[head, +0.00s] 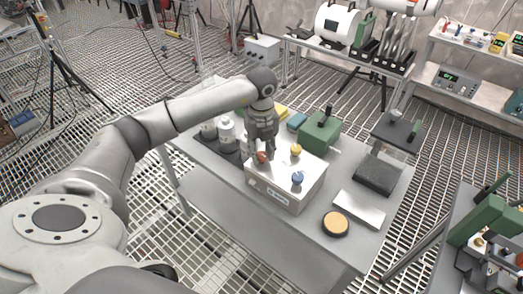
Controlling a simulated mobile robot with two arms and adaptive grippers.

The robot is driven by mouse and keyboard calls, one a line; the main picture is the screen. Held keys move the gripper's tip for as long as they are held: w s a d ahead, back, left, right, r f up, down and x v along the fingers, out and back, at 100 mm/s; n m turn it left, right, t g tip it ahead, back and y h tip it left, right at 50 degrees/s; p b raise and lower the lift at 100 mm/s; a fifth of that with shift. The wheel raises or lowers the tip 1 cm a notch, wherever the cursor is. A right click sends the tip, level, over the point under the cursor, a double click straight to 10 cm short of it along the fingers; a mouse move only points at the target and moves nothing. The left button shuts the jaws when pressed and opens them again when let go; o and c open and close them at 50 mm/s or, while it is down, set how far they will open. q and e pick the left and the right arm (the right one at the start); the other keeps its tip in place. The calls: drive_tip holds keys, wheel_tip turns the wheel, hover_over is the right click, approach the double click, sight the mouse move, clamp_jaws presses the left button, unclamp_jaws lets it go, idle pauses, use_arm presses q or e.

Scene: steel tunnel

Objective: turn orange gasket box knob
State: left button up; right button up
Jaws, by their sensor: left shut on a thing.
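The gasket box (282,197) is a pale box on the grey table, with several coloured knobs on its top. The orange knob (262,157) is at the box's left side, partly hidden by my gripper. A yellow knob (295,149) stands toward the back and a blue knob (297,177) toward the front right. My left gripper (262,153) points down over the box from above and is shut on the orange knob. My right gripper does not show.
White bottles (226,133) stand on a dark mat left of the box. A green block-like device (320,131) is behind it. A dark slab (376,175), a pale plate (359,209) and a round tan disc (336,223) lie to the right. The table's front left is clear.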

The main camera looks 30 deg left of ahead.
sight(261, 154)
use_arm(q)
drive_tip(key=shift+r, duration=0.1)
idle(0.3)
drive_tip(key=o, duration=1)
wheel_tip(261, 154, up, 12)
drive_tip(key=shift+f, duration=0.1)
